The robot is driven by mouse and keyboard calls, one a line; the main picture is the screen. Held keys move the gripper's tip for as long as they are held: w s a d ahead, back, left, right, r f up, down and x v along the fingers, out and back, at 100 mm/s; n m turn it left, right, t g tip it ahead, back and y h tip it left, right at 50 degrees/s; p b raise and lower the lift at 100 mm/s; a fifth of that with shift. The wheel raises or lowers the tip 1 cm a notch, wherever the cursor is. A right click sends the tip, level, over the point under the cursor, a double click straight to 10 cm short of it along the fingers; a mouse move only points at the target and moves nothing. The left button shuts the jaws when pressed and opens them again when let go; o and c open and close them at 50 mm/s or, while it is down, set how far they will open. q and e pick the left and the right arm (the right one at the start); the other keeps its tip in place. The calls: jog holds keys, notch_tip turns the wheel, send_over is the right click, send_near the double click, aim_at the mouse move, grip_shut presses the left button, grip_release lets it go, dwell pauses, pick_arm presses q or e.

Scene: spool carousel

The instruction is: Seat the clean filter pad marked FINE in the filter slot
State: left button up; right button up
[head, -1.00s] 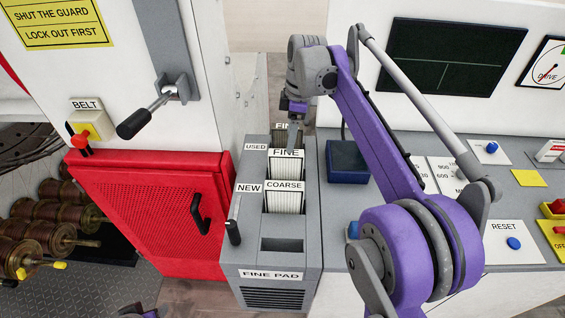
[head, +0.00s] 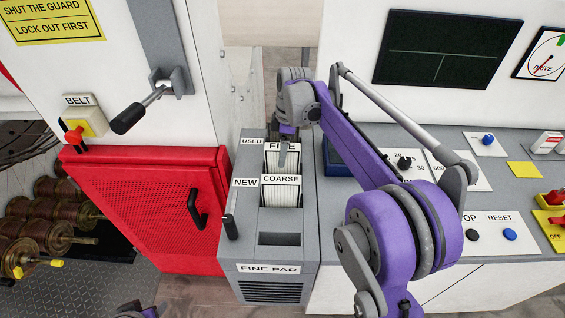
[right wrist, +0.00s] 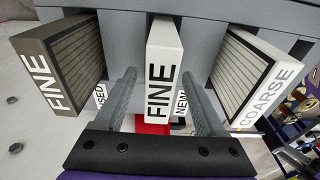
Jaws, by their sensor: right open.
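The clean white pad marked FINE (right wrist: 162,80) stands in the rack, between a dirty grey-brown FINE pad (right wrist: 60,68) and a white-framed COARSE pad (right wrist: 255,80). In the head view, the clean FINE pad (head: 272,147) is partly covered by my right gripper (head: 285,155), and the COARSE pad (head: 281,190) stands in front of it. In the right wrist view, the open fingers of my right gripper (right wrist: 160,75) lie on either side of the clean FINE pad. The empty filter slot (head: 280,239) is above the FINE PAD label.
The red guard door (head: 145,205) stands left of the grey filter cabinet (head: 250,252). A lever (head: 231,226) is on the cabinet's left side. The control console (head: 480,195) with buttons lies to the right, under my right arm. A dark blue block (head: 331,160) sits beside the rack.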

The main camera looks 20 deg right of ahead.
jog(key=shift+f, duration=0.25)
dwell(0.3)
grip_shut()
dwell(0.4)
dwell(1.1)
